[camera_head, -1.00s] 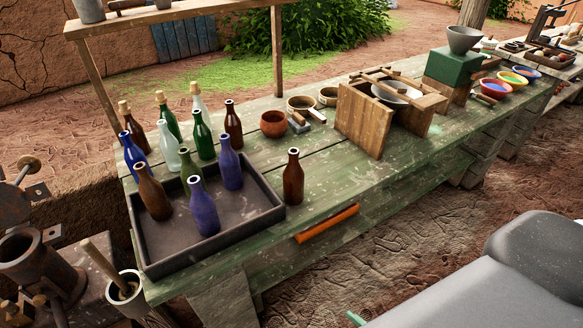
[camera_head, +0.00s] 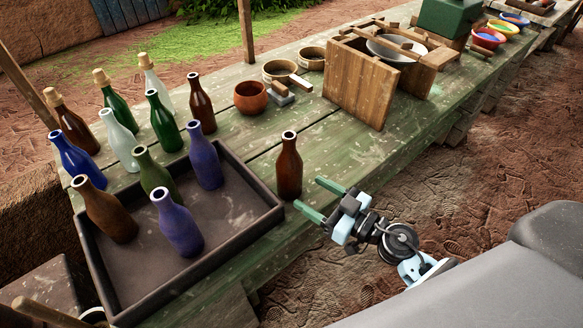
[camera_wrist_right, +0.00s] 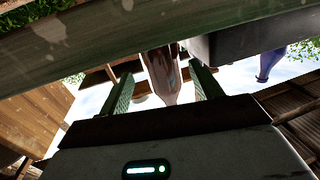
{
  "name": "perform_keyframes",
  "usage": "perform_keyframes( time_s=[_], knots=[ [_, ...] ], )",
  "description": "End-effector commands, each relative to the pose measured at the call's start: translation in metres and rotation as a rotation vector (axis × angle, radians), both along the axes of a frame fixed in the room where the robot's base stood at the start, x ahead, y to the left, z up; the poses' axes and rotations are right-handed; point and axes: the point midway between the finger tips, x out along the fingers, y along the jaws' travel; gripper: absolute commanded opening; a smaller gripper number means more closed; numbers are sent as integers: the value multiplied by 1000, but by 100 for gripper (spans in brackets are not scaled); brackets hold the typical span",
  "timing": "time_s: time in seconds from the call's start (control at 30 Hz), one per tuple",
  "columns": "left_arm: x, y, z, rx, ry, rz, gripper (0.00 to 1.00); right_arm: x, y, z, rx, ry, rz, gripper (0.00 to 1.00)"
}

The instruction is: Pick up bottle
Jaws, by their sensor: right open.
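A brown glass bottle (camera_head: 289,168) stands upright on the green wooden table, just right of the dark tray. My right gripper (camera_head: 320,200) is open and empty beside it, its two green fingers pointing toward the bottle from the right. In the right wrist view the brown bottle (camera_wrist_right: 162,74) shows between the two fingers (camera_wrist_right: 160,90), beyond their tips as far as I can tell. More bottles stand in the tray, such as a purple one (camera_head: 178,224) and a dark amber one (camera_head: 109,211). My left gripper is not in view.
The dark tray (camera_head: 238,244) lies left of the brown bottle. Behind it stand several bottles, some corked, and a clay pot (camera_head: 250,97). A wooden box frame (camera_head: 357,84) stands further right. The table top is clear between bottle and box.

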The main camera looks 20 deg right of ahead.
Motion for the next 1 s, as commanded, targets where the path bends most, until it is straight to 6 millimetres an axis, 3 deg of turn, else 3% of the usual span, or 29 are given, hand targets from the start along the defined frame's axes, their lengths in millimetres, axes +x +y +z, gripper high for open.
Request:
perform_keyframes(
  time_s=[0.53,0.8,1.0],
  knots=[
    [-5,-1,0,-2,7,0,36,26,16,1,1,-2,-3,64],
    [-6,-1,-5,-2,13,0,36,57,34,2,2,-1,-3,64],
    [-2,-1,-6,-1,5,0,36,66,41,2,0,0,-2,64]
  ],
)
